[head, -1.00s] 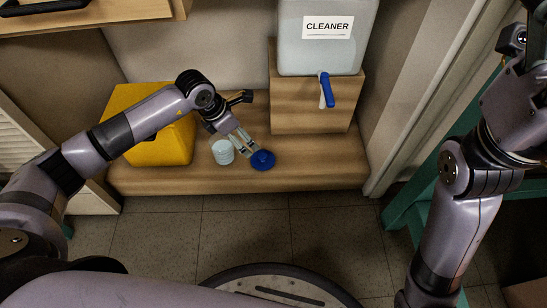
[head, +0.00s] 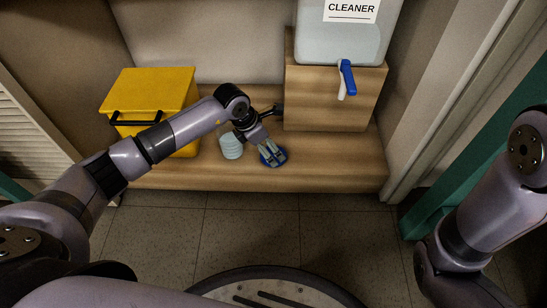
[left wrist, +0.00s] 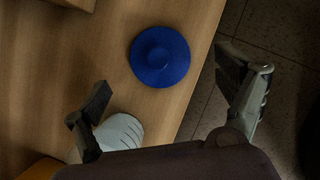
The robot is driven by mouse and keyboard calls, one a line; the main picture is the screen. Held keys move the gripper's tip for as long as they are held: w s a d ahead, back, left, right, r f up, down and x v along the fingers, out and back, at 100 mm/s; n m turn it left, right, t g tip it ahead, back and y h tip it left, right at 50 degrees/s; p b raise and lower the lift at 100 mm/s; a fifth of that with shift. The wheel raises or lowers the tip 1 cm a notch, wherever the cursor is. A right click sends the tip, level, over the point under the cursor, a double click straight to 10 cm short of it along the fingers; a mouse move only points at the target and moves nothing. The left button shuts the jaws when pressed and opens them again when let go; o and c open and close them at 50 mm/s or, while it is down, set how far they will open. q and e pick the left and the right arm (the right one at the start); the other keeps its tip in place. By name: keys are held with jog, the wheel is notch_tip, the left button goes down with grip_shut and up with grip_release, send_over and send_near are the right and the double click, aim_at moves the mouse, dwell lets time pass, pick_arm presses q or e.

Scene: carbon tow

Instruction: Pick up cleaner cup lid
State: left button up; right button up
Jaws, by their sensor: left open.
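The blue round cup lid (head: 281,161) lies on the wooden bench near its front edge, to the right of the pale ribbed cup (head: 231,147). My left gripper (head: 271,152) is above the lid, pointing down, and its fingers cover part of it. In the left wrist view, the lid (left wrist: 160,57) shows whole, with a raised centre. There the left gripper (left wrist: 168,90) is open with nothing between its fingers, and the lid lies just ahead of the gap. The cup (left wrist: 121,132) is beside the left-hand finger, partly hidden. My right arm shows at right, but its gripper is out of frame.
A yellow box (head: 150,88) with a black handle stands behind my left arm. The cleaner container (head: 340,45) with a blue tap (head: 347,77) sits on a wooden block (head: 325,105) at the bench's right. Bare bench (head: 345,165) lies right of the lid.

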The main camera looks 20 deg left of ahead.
aim_at(271, 152)
pick_arm(q)
jog(key=b+x, duration=0.3)
jog(key=shift+s+a+f, duration=0.15)
jog(key=shift+f, duration=0.35)
jog(key=shift+f+b, duration=0.35)
jog(key=shift+b, duration=0.05)
jog(key=shift+w, duration=0.2)
jog(key=shift+r, duration=0.1)
jog(key=shift+c, duration=0.3)
jog(key=c, duration=0.7)
